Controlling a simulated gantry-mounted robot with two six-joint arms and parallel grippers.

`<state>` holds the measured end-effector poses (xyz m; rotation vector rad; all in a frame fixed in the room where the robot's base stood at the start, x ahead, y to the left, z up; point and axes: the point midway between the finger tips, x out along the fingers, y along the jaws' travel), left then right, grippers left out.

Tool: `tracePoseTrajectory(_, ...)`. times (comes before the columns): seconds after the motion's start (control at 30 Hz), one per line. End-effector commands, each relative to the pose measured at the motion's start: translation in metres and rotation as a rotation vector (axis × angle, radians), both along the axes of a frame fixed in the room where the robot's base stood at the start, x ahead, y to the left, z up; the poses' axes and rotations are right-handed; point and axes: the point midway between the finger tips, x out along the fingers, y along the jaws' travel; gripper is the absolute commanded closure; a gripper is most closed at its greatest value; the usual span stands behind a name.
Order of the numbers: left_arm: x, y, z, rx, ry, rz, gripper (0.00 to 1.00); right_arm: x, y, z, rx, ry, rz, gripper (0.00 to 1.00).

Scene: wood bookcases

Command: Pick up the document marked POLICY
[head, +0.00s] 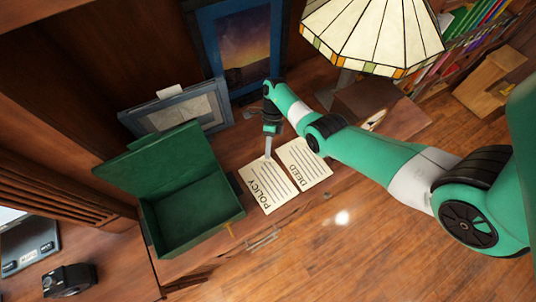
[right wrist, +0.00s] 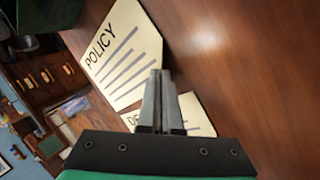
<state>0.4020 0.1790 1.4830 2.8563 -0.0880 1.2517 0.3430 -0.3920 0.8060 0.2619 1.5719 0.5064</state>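The cream POLICY document (head: 268,186) lies flat on the wooden cabinet top, to the right of the open green box. It also shows in the right wrist view (right wrist: 125,62). The DEED document (head: 304,164) lies beside it on the right and is partly hidden behind my gripper in the wrist view (right wrist: 196,115). My right gripper (head: 268,157) points down at the far edge of the POLICY document. In the wrist view its fingers (right wrist: 160,75) are together, with nothing visible between them. Contact with the paper cannot be told. My left gripper is not in view.
The open green box (head: 196,214) stands left of the papers. Picture frames (head: 178,108) lean behind. A stained-glass lamp (head: 370,35) and a brown box (head: 362,98) stand to the right. The cabinet's front edge is close to the papers.

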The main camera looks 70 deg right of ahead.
Motion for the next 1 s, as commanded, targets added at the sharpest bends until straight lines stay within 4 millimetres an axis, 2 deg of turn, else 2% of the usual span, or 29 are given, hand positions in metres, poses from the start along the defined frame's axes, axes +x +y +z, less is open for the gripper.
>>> tracePoseTrajectory(0.17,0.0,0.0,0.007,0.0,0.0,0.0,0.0,0.0,0.0,0.009,0.0,0.0,0.0,1.0)
tracePoseTrajectory(0.27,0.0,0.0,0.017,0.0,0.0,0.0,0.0,0.0,0.0,0.023,-0.001,-0.001,0.0,1.0)
tracePoseTrajectory(0.37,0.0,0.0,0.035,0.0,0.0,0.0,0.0,-0.002,0.002,0.044,0.0,-0.001,0.0,1.0)
tracePoseTrajectory(0.63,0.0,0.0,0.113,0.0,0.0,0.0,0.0,-0.032,0.039,0.105,0.001,0.001,0.001,1.0)
tracePoseTrajectory(0.8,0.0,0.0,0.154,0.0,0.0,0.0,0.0,-0.06,0.074,0.122,0.003,0.003,0.002,1.0)
tracePoseTrajectory(1.0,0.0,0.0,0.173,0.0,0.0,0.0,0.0,-0.082,0.101,0.13,0.001,0.001,0.001,1.0)
